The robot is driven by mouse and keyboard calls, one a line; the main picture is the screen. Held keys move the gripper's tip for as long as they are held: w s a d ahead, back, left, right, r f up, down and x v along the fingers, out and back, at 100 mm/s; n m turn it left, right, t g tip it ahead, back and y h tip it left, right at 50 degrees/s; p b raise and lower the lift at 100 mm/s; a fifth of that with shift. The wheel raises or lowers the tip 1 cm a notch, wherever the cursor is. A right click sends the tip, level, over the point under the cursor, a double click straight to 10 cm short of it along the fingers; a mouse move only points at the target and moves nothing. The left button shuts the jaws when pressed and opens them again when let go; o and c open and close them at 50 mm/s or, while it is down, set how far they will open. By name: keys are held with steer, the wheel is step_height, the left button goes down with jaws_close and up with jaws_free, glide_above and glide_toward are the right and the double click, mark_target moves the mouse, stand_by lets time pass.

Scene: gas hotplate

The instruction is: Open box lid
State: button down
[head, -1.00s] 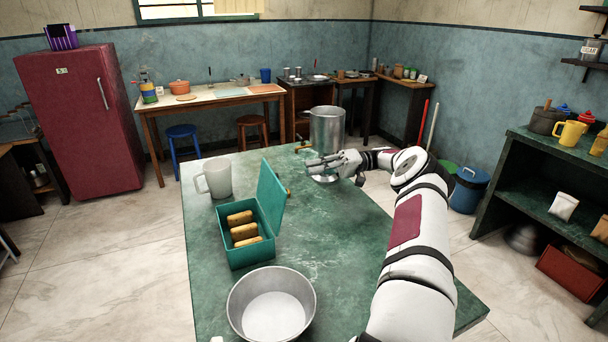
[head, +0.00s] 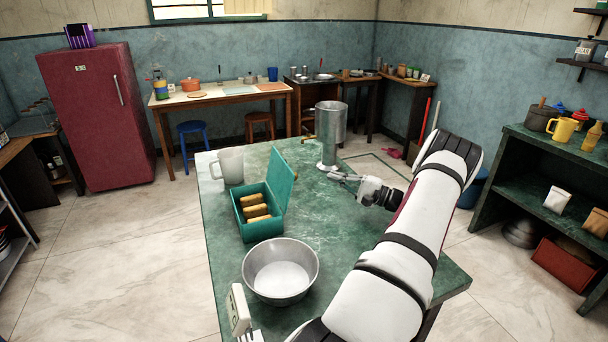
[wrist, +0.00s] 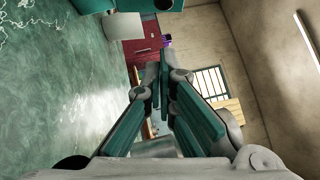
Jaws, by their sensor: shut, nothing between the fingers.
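A teal box (head: 258,228) stands on the green table (head: 335,225) with several brown oblong pieces inside. Its lid (head: 281,180) stands up, open, on the box's right side. My gripper (head: 334,176) is shut and empty, above the table to the right of the lid and apart from it. In the wrist view my gripper (wrist: 163,62) has its fingertips together. A teal part at the top of the wrist view (wrist: 135,5) seems to be the box, mostly out of frame.
A metal bowl (head: 281,271) sits in front of the box and a white mug (head: 231,166) behind it. A tall metal container (head: 329,133) stands at the table's far end, just beyond my gripper. The table's right part is clear.

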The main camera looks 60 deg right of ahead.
steer(key=w+a+r, duration=0.1)
steer(key=w, duration=0.5)
steer(key=w+a+r+p, duration=0.1)
steer(key=w+a, duration=0.1)
steer(key=w, duration=0.3)
steer(key=shift+w+a+r, duration=0.25)
steer(key=shift+w+a, duration=0.05)
steer(key=shift+w, duration=0.05)
steer(key=shift+w+a+r+n+g+y, duration=0.15)
steer(key=shift+w+a+r+n+g, duration=0.15)
steer(key=shift+r+n+g, duration=0.2)
steer(key=shift+w+a+r+n+g+y, duration=0.15)
steer(key=shift+a+r+n+g, duration=0.1)
steer(key=shift+r+n+g, duration=0.2)
steer(key=shift+f, duration=0.1)
